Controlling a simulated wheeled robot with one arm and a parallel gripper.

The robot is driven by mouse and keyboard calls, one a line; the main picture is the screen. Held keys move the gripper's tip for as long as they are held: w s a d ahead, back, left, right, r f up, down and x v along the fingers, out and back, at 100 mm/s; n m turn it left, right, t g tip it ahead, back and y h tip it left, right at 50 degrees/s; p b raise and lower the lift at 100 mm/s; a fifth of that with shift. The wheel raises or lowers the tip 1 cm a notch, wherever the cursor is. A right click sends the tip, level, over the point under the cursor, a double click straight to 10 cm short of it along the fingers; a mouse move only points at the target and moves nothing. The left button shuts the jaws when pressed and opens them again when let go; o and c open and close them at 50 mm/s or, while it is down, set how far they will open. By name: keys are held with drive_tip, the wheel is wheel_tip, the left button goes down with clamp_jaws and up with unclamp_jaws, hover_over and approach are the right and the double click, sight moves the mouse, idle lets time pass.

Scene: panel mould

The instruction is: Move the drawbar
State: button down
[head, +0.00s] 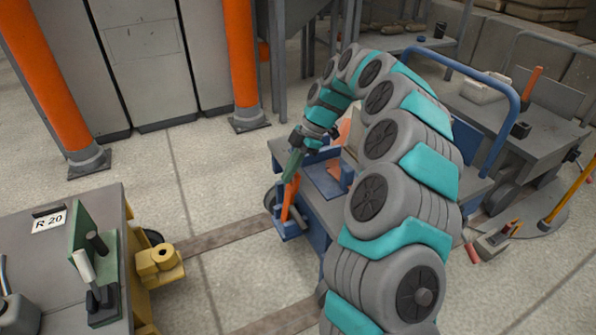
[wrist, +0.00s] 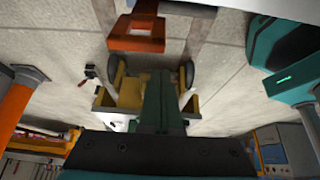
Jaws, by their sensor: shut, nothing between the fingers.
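The orange drawbar (head: 288,198) stands steeply at the near left end of the blue cart (head: 318,213). In the wrist view its looped orange end (wrist: 136,44) shows at the top, left of centre. My gripper (head: 291,177) has green fingers, which are shut with nothing between them. In the head view the fingertips overlap the drawbar's upper end; I cannot tell whether they touch it. In the wrist view my gripper (wrist: 163,75) points up the picture, and the loop lies beyond the tips, apart from them in the picture. My arm hides much of the cart.
A grey cart (head: 60,260) marked R 20 stands at left, with a yellow coupling (head: 160,262) facing the blue cart. The coupling also shows in the wrist view (wrist: 130,94). Open floor lies between them. Orange posts (head: 242,55) stand behind; a grey bench (head: 535,130) is at right.

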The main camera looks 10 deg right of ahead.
drive_tip(key=d+f+v, duration=0.1)
drive_tip(key=v, duration=0.7)
drive_tip(key=shift+w+d+r+p, duration=0.2)
drive_tip(key=shift+d+r+p, duration=0.2)
drive_tip(key=shift+d, duration=0.1)
drive_tip(key=s+a+r+m+h+p, duration=0.15)
drive_tip(key=s+a+r+m, duration=0.35)
drive_tip(key=s, duration=0.5)
drive_tip(key=s+a+r+m+h+p, duration=0.1)
drive_tip(key=s+a+r+m+p, duration=0.15)
drive_tip(key=s+r, duration=0.55)
drive_tip(key=s+d+f+m+h+p, duration=0.1)
drive_tip(key=s+d+f+m+p, duration=0.1)
drive_tip(key=s+m, duration=0.5)
drive_tip(key=s+d+f+m+h+p, duration=0.2)
drive_tip(key=s+d+f+m+p, duration=0.1)
drive_tip(key=s, duration=1.4)
drive_tip(key=d+f+m, duration=0.1)
drive_tip(key=d+m, duration=0.1)
drive_tip(key=m, duration=0.1)
drive_tip(key=shift+s+d+m, duration=0.25)
drive_tip(key=shift+s+m, duration=0.1)
drive_tip(key=shift+f, duration=0.1)
